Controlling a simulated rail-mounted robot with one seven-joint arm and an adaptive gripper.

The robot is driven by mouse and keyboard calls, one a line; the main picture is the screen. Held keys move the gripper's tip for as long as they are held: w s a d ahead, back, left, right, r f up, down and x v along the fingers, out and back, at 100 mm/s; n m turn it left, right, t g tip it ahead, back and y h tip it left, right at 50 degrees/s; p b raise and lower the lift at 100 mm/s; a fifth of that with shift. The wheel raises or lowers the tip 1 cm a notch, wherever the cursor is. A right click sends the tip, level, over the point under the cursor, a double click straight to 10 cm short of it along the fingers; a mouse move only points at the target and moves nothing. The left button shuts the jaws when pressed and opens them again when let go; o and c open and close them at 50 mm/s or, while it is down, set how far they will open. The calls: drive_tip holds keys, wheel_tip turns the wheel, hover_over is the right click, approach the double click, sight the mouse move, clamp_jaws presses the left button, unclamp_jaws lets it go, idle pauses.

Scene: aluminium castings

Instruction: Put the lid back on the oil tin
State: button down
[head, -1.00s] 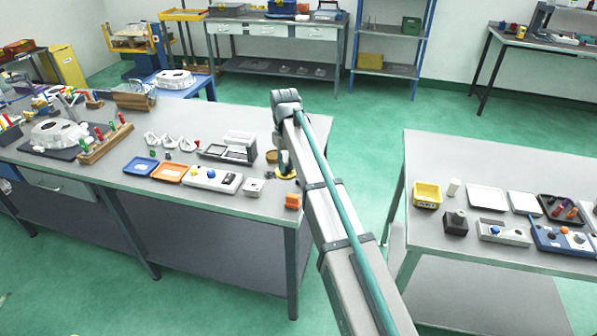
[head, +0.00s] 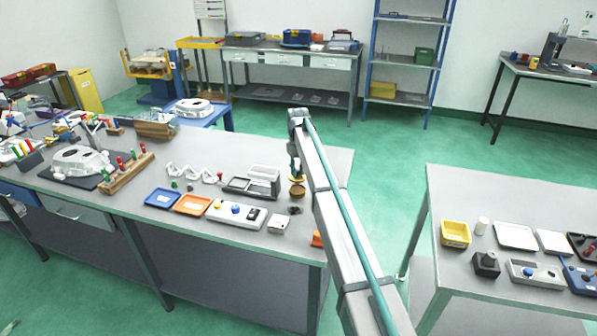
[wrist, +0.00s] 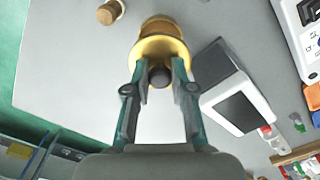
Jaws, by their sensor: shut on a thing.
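The lid (wrist: 160,47) is a yellow disc with a dark knob (wrist: 159,76). My gripper (wrist: 159,70) is shut on this knob, between its two fingertips. In the wrist view a tan-brown round body, seemingly the oil tin (wrist: 162,26), shows just beyond the lid and is partly covered by it. I cannot tell whether the lid touches the tin. My arm hides part of this area.
A small pale box (head: 279,224) and a dark item (head: 295,210) lie in front. An orange block (head: 317,239) is by the bench edge, partly behind my arm. A small brown cylinder (wrist: 109,12) stands apart in the wrist view.

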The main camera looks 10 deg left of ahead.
drive_tip(key=shift+f+b, duration=1)
drive_tip(key=shift+f, duration=1.85)
drive_tip(key=shift+f, duration=0.15)
idle(0.5)
drive_tip(key=c, duration=0.9)
unclamp_jaws()
drive_tip(key=shift+o, duration=0.2)
drive_tip(key=o, duration=0.4)
drive_tip(key=shift+o, duration=0.2)
drive_tip(key=shift+p, duration=0.3)
